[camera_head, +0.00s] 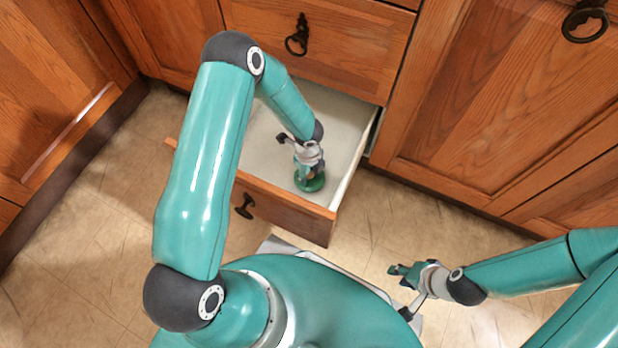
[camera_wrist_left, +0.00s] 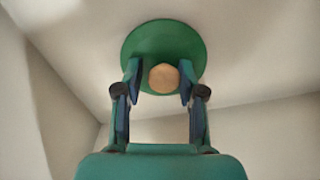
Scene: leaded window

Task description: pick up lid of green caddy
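The green lid (camera_head: 312,184) is a round disc on the white floor of the open drawer. In the left wrist view the lid (camera_wrist_left: 158,42) shows a pale wooden knob (camera_wrist_left: 164,78) at its middle. My left gripper (camera_head: 309,172) reaches down into the drawer over the lid. In the left wrist view its fingers (camera_wrist_left: 162,80) stand open on both sides of the knob, with a small gap at the left; contact at the right is unclear. No green caddy body can be made out. My right gripper (camera_head: 402,272) is outside the drawer, over the floor; its finger opening is unclear.
The drawer's wooden front (camera_head: 285,208) and white side walls surround the left gripper. A closed drawer (camera_head: 335,45) is above it, and wooden cabinet doors (camera_head: 490,100) stand at the sides. The tiled floor (camera_head: 375,215) is clear between the drawer and my right gripper.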

